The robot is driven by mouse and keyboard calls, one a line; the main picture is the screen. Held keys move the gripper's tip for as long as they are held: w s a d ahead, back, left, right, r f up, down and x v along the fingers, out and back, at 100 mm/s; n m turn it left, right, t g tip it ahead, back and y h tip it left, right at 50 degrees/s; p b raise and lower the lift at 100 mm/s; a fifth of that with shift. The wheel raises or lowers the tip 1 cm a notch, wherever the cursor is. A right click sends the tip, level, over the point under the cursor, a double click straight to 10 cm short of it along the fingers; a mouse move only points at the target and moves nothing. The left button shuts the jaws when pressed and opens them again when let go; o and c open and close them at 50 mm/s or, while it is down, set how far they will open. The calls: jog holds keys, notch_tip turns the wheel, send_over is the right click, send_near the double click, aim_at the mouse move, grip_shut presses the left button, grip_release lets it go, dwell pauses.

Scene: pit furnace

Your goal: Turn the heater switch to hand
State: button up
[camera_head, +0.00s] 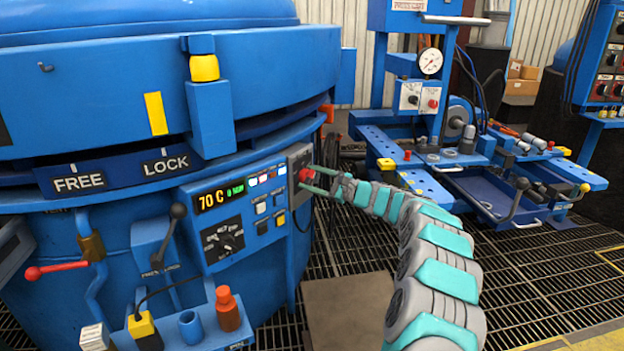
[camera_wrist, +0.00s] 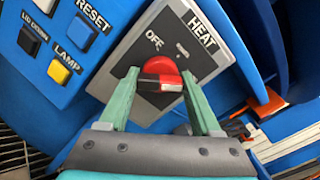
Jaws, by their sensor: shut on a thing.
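The heater switch is a red knob (camera_wrist: 163,68) on a grey plate (camera_wrist: 140,45) marked HEAT. In the wrist view, OFF reads at the knob's upper left, and a small pale mark lies at its upper right, too small to read. No HAND label is readable. My gripper (camera_wrist: 160,76) has one green finger on each side of the knob and is shut on it. The knob's pointer direction is hard to tell. In the head view the red knob (camera_head: 304,174) sits at the right end of the furnace panel, with my gripper (camera_head: 309,179) reaching it from the right.
Left of the switch, the panel has RESET (camera_wrist: 82,35) and LAMP (camera_wrist: 60,71) buttons. The head view shows a display (camera_head: 211,200) reading 70 C and a black rotary dial (camera_head: 223,240). A blue workbench (camera_head: 440,170) stands at right; grating floor lies between.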

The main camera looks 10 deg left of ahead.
jog(key=shift+f, duration=0.1)
jog(key=o, duration=1.4)
jog(key=b+v, duration=0.1)
jog(key=v, duration=0.6)
jog(key=shift+s+d, duration=0.15)
jog(key=shift+d, duration=0.25)
